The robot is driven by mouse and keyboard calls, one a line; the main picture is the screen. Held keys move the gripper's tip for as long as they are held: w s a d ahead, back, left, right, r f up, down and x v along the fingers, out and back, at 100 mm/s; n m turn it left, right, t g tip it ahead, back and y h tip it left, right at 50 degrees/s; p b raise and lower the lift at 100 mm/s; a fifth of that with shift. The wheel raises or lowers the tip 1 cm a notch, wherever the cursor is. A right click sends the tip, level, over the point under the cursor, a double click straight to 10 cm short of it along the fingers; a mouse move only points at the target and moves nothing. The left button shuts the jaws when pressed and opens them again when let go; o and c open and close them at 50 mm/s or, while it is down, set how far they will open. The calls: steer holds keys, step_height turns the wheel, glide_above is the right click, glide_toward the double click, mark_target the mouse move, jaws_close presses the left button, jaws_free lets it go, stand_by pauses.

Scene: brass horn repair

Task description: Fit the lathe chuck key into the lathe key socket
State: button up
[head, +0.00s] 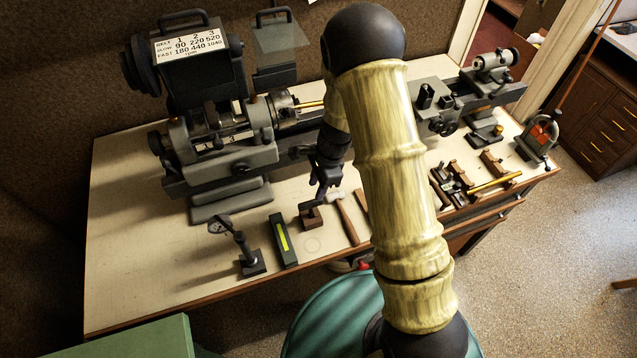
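My dark gripper (321,190) points down over the front middle of the bench, just above a small brown block (311,219). A small dark piece (310,205) shows between the gripper and the block; it may be the chuck key, but it blends with the dark fingers. I cannot tell whether the fingers are open or shut on it, or whether it stands in the block or is apart from it. The lathe (225,155) stands behind to the left, with its chuck area partly in view. I cannot make out for sure which part is the key socket.
Several tools and a brass rod (494,184) lie farther right. The bench's front left (140,270) is clear.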

mark_target(312, 202)
steer(key=shift+b+x, duration=2.75)
steer(key=shift+x, duration=1.15)
jaws_close()
steer(key=shift+a+p+v, duration=0.2)
steer(key=shift+p+v, duration=0.65)
steer(key=shift+v, duration=0.05)
steer(key=shift+a+p+v, duration=0.2)
steer(key=shift+p+v, duration=0.6)
steer(key=shift+v, duration=0.1)
steer(key=shift+a+p+v, duration=0.2)
steer(key=shift+p+v, duration=0.65)
steer(key=shift+v, duration=0.05)
steer(key=shift+s+a+r, duration=0.1)
steer(key=shift+s+r, duration=0.05)
steer(key=shift+s, duration=0.05)
steer(key=shift+w, duration=0.1)
